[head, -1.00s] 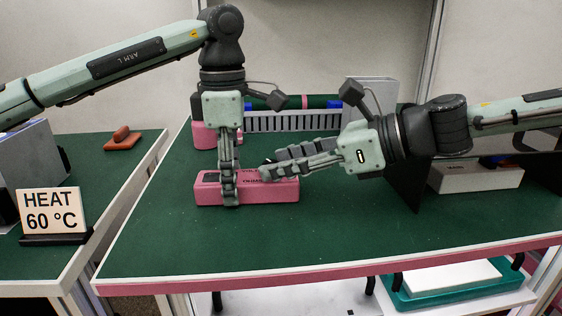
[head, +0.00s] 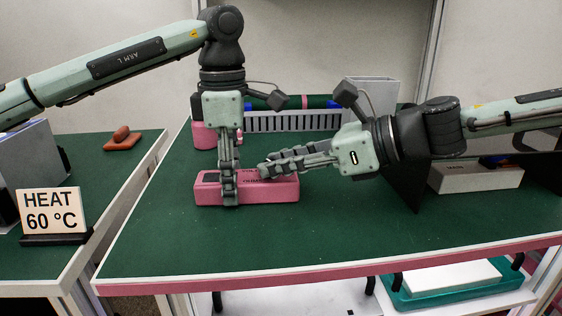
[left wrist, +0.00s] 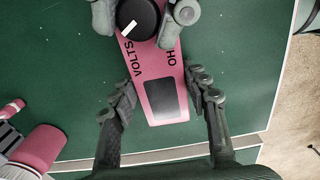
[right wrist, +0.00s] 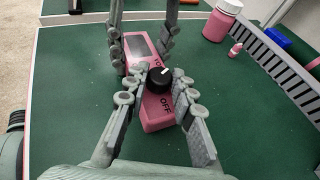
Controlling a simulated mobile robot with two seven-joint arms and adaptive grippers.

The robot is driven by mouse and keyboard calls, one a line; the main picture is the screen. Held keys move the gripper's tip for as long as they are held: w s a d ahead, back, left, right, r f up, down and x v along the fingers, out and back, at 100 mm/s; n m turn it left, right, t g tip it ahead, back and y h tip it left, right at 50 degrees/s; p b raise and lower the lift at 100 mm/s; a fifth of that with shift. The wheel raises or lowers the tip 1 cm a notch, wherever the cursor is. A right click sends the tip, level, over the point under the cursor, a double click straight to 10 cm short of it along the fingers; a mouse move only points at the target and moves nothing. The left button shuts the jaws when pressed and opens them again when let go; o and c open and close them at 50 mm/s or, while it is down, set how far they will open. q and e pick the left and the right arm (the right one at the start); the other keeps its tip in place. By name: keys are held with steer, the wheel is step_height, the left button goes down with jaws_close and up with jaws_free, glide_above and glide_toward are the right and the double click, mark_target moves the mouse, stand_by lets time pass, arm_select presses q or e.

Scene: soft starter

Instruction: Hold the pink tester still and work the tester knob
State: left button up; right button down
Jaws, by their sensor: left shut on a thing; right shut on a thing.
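The pink tester (head: 270,191) lies flat on the green bench, long side across the head view. My left gripper (head: 230,201) points down and is shut across its body near the dark display (left wrist: 162,97). The black tester knob (left wrist: 138,18) has a white mark, which points toward the VOLTS lettering in the left wrist view. My right gripper (head: 264,172) reaches in low from the right. In the right wrist view its fingers are shut around the knob (right wrist: 158,79), one on each side. The fingers hide the knob in the head view.
A HEAT 60 °C sign (head: 51,210) stands on the left bench. A grey rack (head: 290,121) and pink bottle (head: 204,135) stand behind the tester. A dark panel (head: 405,180) stands beneath my right arm. The bench front is clear.

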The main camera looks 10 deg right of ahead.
steer(key=shift+m+t, duration=0.3)
steer(key=m+t+h, duration=0.2)
steer(key=m, duration=0.1)
steer(key=m+t+h, duration=0.1)
steer(key=h, duration=0.1)
steer(key=shift+s+a+t, duration=0.3)
steer(key=shift+s+a, duration=0.1)
steer(key=m+h, duration=0.1)
steer(key=m+t+h, duration=0.2)
steer(key=m, duration=0.1)
steer(key=shift+a+h, duration=0.3)
steer(key=shift+h, duration=0.1)
steer(key=shift+s+a+m+t+h, duration=0.1)
steer(key=shift+a+m+t+h, duration=0.15)
steer(key=shift+m+h, duration=0.45)
steer(key=shift+d+r+m+h, duration=0.1)
steer(key=shift+d+m+h, duration=0.15)
steer(key=shift+m+h, duration=0.3)
steer(key=c, duration=1.3)
jaws_free()
steer(key=shift+o, duration=0.2)
